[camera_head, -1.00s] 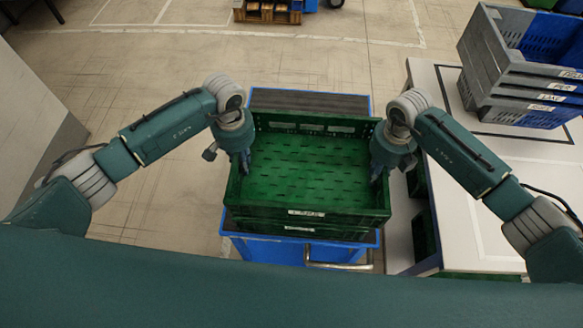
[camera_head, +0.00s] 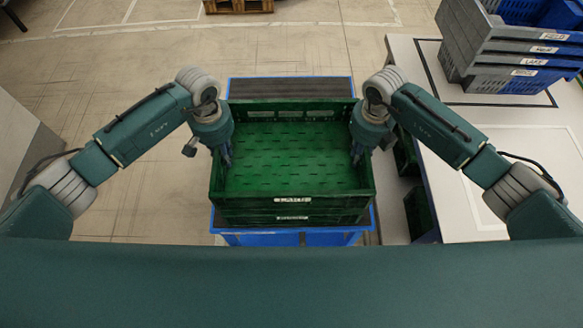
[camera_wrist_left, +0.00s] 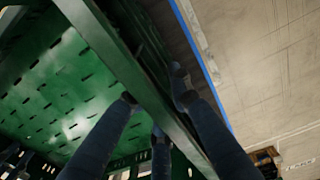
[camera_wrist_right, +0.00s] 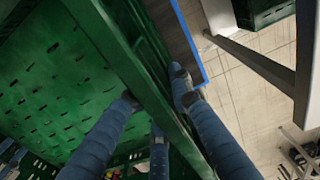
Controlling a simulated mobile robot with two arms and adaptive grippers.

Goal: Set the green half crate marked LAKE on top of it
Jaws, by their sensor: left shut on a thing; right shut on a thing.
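The green half crate (camera_head: 240,205) lies level in front of me, empty, with a white label on its near wall that seems to read LAKE. Directly under it is a second green crate (camera_head: 245,219) with a blurred label; I cannot tell whether the two touch. My left gripper (camera_head: 227,160) is shut on the upper crate's left wall, and its fingers straddle the rim in the left wrist view (camera_wrist_left: 155,92). My right gripper (camera_head: 357,155) is shut on the right wall, likewise straddling the rim in the right wrist view (camera_wrist_right: 155,90).
The green crates are over a blue cart (camera_head: 290,239). To the right is a white table (camera_head: 480,200) with a dark outlined area and a stack of grey and blue crates (camera_head: 480,50) at its back. More green crates (camera_head: 418,210) show beneath the table. Floor left of the cart is clear.

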